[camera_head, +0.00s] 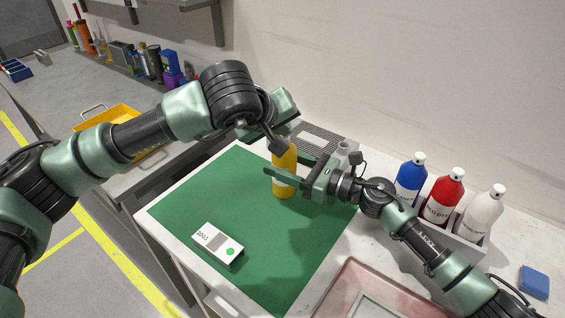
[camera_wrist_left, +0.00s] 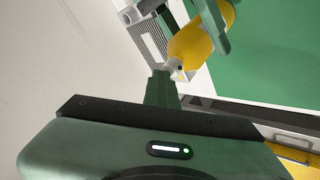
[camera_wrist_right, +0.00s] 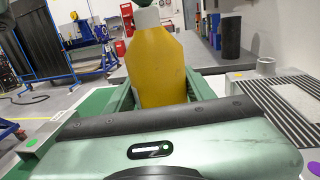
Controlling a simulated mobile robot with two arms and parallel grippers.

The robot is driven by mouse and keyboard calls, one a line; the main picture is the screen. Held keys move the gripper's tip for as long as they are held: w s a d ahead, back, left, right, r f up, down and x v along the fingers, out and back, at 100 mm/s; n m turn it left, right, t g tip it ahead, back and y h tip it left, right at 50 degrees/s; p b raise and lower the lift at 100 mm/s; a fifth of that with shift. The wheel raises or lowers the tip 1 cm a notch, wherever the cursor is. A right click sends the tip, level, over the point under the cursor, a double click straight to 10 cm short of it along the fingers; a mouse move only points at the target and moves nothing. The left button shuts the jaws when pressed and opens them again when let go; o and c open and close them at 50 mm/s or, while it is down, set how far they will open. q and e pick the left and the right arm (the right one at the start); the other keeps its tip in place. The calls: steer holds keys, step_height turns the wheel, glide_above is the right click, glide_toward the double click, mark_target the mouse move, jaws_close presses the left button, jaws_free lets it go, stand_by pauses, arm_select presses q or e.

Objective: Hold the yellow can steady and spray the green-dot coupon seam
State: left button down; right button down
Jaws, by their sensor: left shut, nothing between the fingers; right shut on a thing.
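The yellow can (camera_head: 284,180) stands upright over the far part of the green mat (camera_head: 190,205). My right gripper (camera_head: 296,180) is shut around its body from the right; the can fills the space between the fingers in the right wrist view (camera_wrist_right: 158,70). My left gripper (camera_head: 280,146) is shut and empty at the can's top. In the left wrist view its closed fingers (camera_wrist_left: 163,88) lie close to the can's white nozzle (camera_wrist_left: 175,66); I cannot tell whether they touch. The white coupon block (camera_head: 216,247) with a green dot (camera_head: 230,252) lies at the mat's near left.
Blue (camera_head: 411,180), red (camera_head: 442,196) and white (camera_head: 480,212) bottles stand in a rack at the right. A grey vent grille (camera_head: 318,140) is behind the can. A pinkish tray (camera_head: 360,292) lies at the front right. The mat's middle is clear.

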arm_select(q)
steer(key=shift+r, duration=3.3)
arm_select(e)
steer(key=shift+c, duration=2.3)
jaws_free()
steer(key=shift+d, duration=0.1)
steer(key=v, duration=0.6)
steer(key=shift+f, duration=0.1)
steer(key=shift+s+d, duration=0.35)
steer(key=shift+d, duration=0.2)
